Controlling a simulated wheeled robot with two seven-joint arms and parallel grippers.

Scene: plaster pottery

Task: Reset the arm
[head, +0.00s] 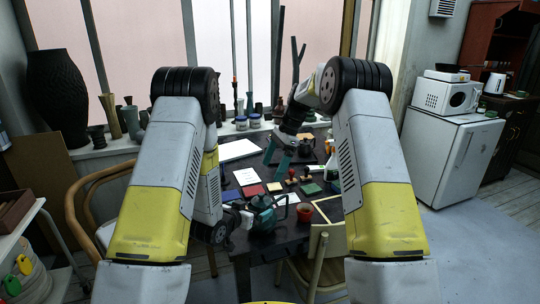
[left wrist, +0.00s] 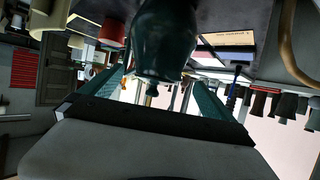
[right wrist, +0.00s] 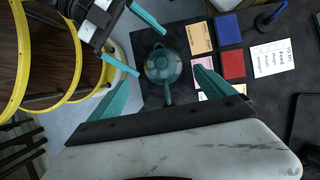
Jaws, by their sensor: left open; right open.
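A dark teal teapot (head: 262,214) stands upright near the front edge of the dark table (head: 262,242). My left gripper (head: 243,208) is low at its left side, open and empty, fingers pointing at it. The teapot (left wrist: 165,45) also shows upside down ahead of the open fingers (left wrist: 155,78) in the left wrist view. My right gripper (head: 275,160) is open and empty, raised above the table, pointing down. In the right wrist view the teapot (right wrist: 163,66) is seen from above, and the left gripper (right wrist: 150,52) has its fingertips just beside it.
A red pad (right wrist: 233,63), a blue pad (right wrist: 228,29) and paper cards lie beside the teapot. An orange-red cup (head: 304,213) stands to its right. Wooden stamps (head: 290,183) are behind.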

